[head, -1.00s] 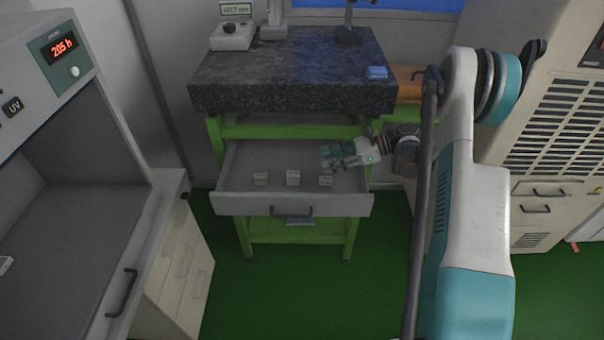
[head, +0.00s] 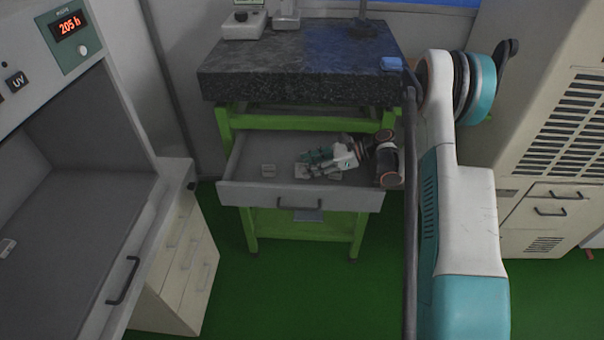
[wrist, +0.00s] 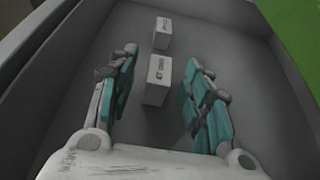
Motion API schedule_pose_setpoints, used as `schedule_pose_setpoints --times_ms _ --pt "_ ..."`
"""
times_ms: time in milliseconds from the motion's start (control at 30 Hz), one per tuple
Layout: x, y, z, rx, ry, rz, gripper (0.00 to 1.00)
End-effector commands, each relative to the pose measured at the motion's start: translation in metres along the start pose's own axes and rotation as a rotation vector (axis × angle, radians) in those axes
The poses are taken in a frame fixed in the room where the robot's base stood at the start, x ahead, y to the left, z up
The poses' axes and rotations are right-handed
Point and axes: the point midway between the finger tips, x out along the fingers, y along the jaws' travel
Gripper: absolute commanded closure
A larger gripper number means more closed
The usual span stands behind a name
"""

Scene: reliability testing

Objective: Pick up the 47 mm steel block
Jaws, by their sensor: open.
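A farther block (wrist: 162,33) stands beyond the fingertips.
The drawer (head: 300,197) has walls around the blocks and sits in a green frame under a dark granite slab (head: 305,70). A cabinet with an open chamber (head: 60,200) stands left. A beige vented machine (head: 560,130) stands right.

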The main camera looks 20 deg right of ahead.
Motion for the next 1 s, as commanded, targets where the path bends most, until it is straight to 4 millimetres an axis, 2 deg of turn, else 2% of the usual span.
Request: schedule_pose_setpoints --times_ms 33,133,400,600,1000 --pt "0.011 0.001 -0.004 -0.001 0.0 0.003 0.55" --pt "0.022 0.001 -0.003 -0.001 0.0 0.002 0.55" --pt "0.025 0.001 -0.001 0.0 0.0 0.0 0.57" --pt "0.025 0.001 -0.001 0.0 0.0 0.0 1.0" --pt "0.024 0.001 0.002 0.0 -0.001 0.0 1.0"
